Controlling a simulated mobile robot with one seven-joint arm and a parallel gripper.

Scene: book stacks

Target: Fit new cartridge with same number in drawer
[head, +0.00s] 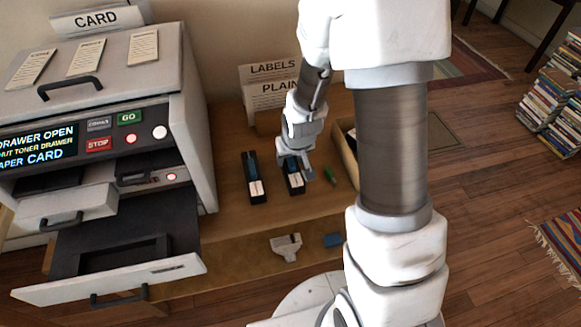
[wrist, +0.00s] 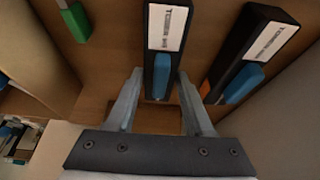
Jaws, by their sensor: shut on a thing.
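My gripper (head: 297,167) reaches down to the table beside the printer and is shut on a black cartridge (head: 295,186) with a white label and a blue part. In the wrist view the fingers (wrist: 160,95) stand on both sides of this held cartridge (wrist: 162,50). A second black cartridge (head: 256,184), also with a white label and blue part, lies to the left of it in the head view; it also shows in the wrist view (wrist: 243,60). The printer's lower drawer (head: 180,267) is pulled open, with a dark recess inside.
The printer (head: 190,120) has a lit screen (head: 38,145) reading "DRAWER OPEN". A small green object (head: 330,176) lies right of the held cartridge, close to an open box (head: 347,155). A white piece (head: 286,246) and a blue piece (head: 333,240) lie lower down. Signs (head: 270,85) stand behind.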

